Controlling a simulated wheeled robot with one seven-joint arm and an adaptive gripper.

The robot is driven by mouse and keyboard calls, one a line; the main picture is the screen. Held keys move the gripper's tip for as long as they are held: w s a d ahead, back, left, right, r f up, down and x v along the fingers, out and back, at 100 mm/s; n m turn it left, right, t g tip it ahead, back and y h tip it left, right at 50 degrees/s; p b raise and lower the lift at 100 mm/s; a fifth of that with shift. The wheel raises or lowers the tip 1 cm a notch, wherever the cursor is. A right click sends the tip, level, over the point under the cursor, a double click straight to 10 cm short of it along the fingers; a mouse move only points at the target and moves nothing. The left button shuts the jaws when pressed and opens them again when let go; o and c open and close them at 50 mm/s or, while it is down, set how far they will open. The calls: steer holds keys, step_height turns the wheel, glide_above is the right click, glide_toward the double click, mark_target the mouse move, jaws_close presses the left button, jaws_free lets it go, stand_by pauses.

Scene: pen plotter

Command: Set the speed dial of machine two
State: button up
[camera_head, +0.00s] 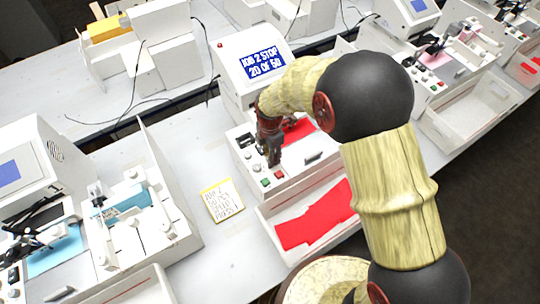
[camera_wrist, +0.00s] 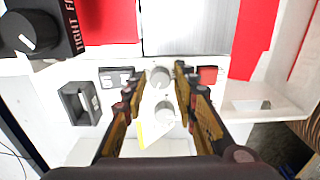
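The machine with the screen (camera_head: 264,65) reading "JOB 2 STOP 20 OF 50" stands at the middle of the bench. My gripper (camera_head: 273,160) points down over its front control panel (camera_head: 243,157). I cannot tell whether the fingers touch either one. The dial markings are not readable.
A black knob (camera_wrist: 35,32) with partly cut-off lettering and a dark rocker switch (camera_wrist: 80,102) sit left of the fingers. Green (camera_head: 265,182) and red (camera_head: 279,174) buttons are on the panel. A yellow-edged note (camera_head: 222,200) lies on the bench; red pieces (camera_head: 315,215) lie in the front tray.

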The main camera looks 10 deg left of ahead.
step_height(320, 180, up, 12)
stand_by(0.6)
stand_by(0.5)
steer(key=s+d+r+m+t+b, duration=0.2)
steer(key=s+d+r+m+b, duration=0.2)
steer(key=s+d+m, duration=0.6)
steer(key=s+d+r+m+t+b, duration=0.3)
steer(key=s+d+m+b, duration=0.5)
steer(key=s+d+m, duration=0.3)
steer(key=d+r+m, duration=0.1)
steer(key=d+m, duration=0.2)
steer(key=m, duration=0.1)
steer(key=shift+d+m+t, duration=0.2)
steer(key=shift+m+t, duration=0.1)
